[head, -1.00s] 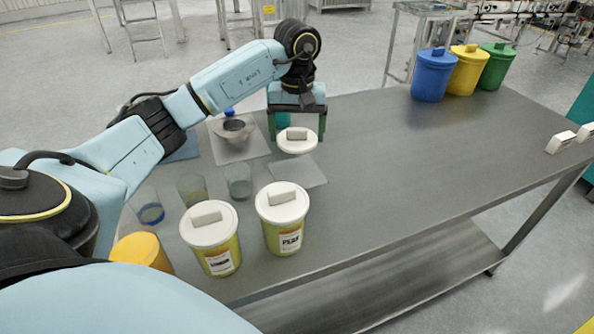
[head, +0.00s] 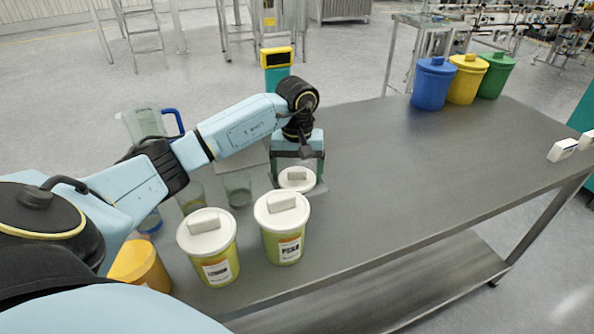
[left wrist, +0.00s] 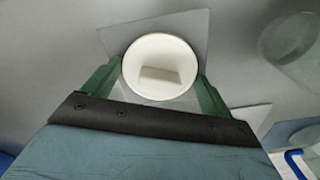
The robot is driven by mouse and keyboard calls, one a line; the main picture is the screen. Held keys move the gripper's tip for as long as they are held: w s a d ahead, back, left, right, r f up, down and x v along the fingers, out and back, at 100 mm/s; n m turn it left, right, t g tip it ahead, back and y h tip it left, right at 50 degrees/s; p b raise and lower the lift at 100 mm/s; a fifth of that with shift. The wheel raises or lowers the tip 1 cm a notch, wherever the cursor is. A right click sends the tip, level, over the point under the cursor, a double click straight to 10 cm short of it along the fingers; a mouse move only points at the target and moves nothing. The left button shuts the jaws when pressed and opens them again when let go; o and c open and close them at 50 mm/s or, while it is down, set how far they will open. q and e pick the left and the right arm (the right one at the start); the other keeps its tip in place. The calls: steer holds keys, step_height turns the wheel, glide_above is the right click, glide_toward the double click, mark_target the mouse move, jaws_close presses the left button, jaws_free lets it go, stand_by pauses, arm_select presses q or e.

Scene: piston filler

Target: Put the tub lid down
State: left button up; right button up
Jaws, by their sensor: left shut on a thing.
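My left gripper (head: 298,176) is shut on a round white tub lid (head: 297,182) with a block-shaped knob. The lid is over a thin grey mat (head: 322,189), and I cannot tell whether it touches it. In the left wrist view the lid (left wrist: 159,58) sits between the green fingers (left wrist: 158,88), with the mat (left wrist: 195,25) behind it. Two yellow labelled tubs, a left one (head: 218,268) and a right one (head: 284,246), stand nearer with white lids on. My right gripper is not in view.
An orange-yellow container (head: 138,262) stands at the near left. Clear beakers (head: 238,190) and a jug with a blue handle (head: 145,122) are by my left arm. Blue (head: 433,85), yellow and green bins stand at the far right.

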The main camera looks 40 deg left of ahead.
mark_target(297, 170)
arm_select(q)
steer(key=shift+f, duration=0.1)
steer(key=o, duration=0.8)
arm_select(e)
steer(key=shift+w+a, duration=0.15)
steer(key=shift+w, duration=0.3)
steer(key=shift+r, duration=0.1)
arm_select(q)
steer(key=shift+r, duration=0.35)
step_height(297, 170, up, 6)
steer(key=shift+f+p, duration=0.2)
steer(key=shift+p, duration=0.4)
step_height(297, 170, up, 6)
steer(key=shift+p, duration=0.4)
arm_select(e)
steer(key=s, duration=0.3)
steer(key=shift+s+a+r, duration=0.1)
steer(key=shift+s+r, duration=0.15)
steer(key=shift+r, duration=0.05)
